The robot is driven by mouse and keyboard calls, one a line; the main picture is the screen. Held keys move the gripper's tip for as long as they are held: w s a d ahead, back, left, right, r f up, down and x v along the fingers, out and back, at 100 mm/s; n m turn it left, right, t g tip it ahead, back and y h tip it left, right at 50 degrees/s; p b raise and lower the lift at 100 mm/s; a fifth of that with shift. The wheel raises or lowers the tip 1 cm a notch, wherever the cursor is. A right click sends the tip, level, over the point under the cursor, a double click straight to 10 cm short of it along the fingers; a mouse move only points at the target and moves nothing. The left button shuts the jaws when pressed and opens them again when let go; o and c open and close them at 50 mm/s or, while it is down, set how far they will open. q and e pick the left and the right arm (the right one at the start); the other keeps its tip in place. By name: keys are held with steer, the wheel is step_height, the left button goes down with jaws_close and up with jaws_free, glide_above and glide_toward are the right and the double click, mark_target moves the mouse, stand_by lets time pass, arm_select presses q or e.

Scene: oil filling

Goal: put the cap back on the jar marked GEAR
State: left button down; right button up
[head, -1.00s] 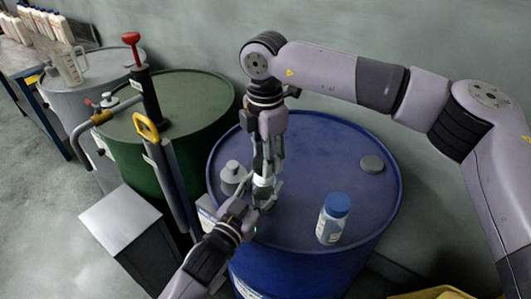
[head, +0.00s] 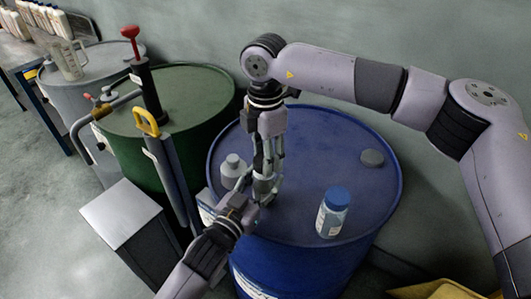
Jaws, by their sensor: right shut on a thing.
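My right gripper (head: 264,178) points down over the blue drum and is shut on a small grey thing, likely the cap; the fingers hide most of it. A small grey jar (head: 263,190) shows directly under those fingers, partly covered. My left gripper (head: 256,204) comes in from the lower left, with its fingertips at this jar; whether they are closed on it is hard to tell. No GEAR marking is readable.
The blue drum top (head: 310,150) carries a white bottle with a blue cap (head: 333,213), a grey bottle (head: 232,172) close left of my grippers, and a flat grey disc (head: 372,158). A green drum (head: 190,95) with a red-handled pump (head: 148,90) stands left.

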steer(key=shift+f, duration=0.35)
steer(key=m, duration=0.4)
steer(key=shift+s, duration=0.1)
steer(key=m, duration=0.3)
steer(key=shift+r+m, duration=0.1)
steer(key=shift+m, duration=0.2)
steer(key=shift+s+m, duration=0.1)
steer(key=shift+m, duration=1)
steer(key=o, duration=0.7)
